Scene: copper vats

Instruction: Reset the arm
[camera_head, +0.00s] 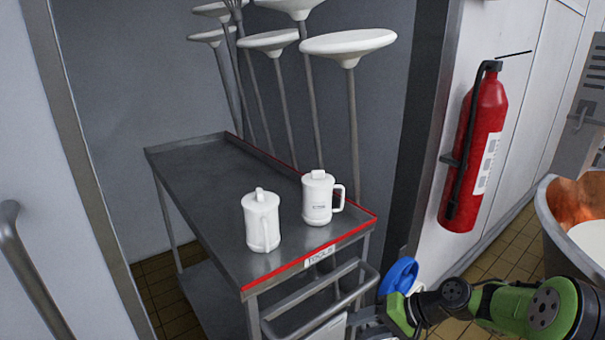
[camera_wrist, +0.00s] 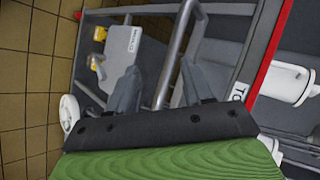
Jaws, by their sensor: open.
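My gripper (camera_wrist: 160,72) shows in the wrist view with its two grey fingers apart and nothing held between them. A metal rail of the cart passes behind the gap; I cannot tell whether a finger touches it. In the head view my green and black arm reaches in from the lower right, and its end is by the cart's front handle, below the tabletop. Its fingers are hard to make out there.
A grey metal cart (camera_head: 195,170) with a red edge carries two white lidded jugs (camera_head: 262,220) (camera_head: 318,198). White long-handled tools (camera_head: 348,42) stand behind it. A red extinguisher (camera_head: 474,150) hangs on the wall. A copper vat (camera_head: 578,205) stands at the right.

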